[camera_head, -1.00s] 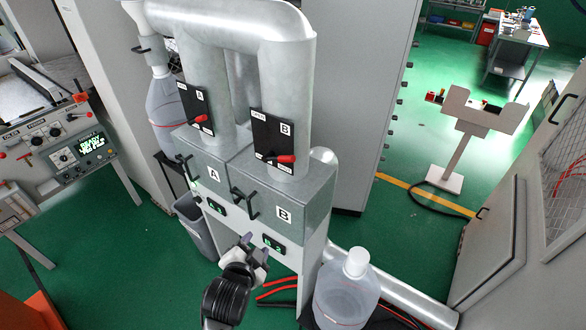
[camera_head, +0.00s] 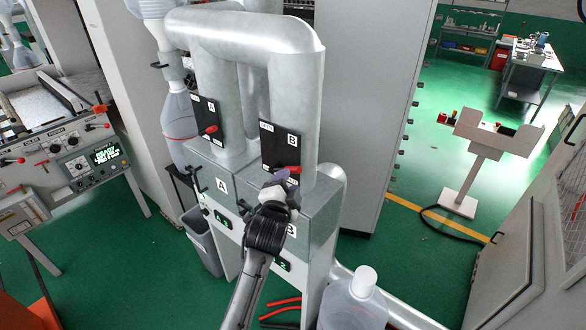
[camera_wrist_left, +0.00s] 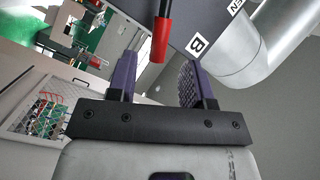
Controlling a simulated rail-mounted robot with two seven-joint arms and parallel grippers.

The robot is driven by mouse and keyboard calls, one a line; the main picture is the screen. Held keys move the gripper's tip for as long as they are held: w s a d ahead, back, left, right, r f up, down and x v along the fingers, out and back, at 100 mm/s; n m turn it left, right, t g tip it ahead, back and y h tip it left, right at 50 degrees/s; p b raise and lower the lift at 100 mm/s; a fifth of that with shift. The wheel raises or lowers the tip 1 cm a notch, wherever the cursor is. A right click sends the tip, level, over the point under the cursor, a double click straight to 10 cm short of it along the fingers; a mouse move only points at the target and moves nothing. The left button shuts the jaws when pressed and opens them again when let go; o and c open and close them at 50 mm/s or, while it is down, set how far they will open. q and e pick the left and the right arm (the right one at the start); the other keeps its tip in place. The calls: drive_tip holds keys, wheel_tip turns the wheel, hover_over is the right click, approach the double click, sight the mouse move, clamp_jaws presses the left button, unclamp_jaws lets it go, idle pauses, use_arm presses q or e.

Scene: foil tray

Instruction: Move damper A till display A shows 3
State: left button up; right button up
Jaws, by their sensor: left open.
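Damper A's red handle (camera_head: 211,129) sits on a black plate marked A (camera_head: 205,112) on the left duct. Damper B's red handle (camera_head: 294,169) is on the right duct's plate marked B (camera_head: 279,143). My left gripper (camera_head: 281,181) is open at damper B's handle, right of damper A. In the left wrist view, damper B's red handle (camera_wrist_left: 161,40) appears between the two purple fingers (camera_wrist_left: 160,72); I cannot tell if they touch it. Display A (camera_head: 223,221) seems to read 3, in small digits. My right gripper is out of view.
A clear plastic container (camera_head: 350,305) stands at lower right. A control console (camera_head: 75,160) is at left.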

sight(293, 170)
use_arm(q)
drive_tip(key=shift+w+d, duration=0.2)
drive_tip(key=shift+w, duration=0.75)
drive_tip(key=shift+w+d, duration=0.15)
drive_tip(key=shift+w, duration=0.8)
drive_tip(key=shift+w+d, duration=0.2)
drive_tip(key=shift+w, duration=0.75)
clamp_jaws()
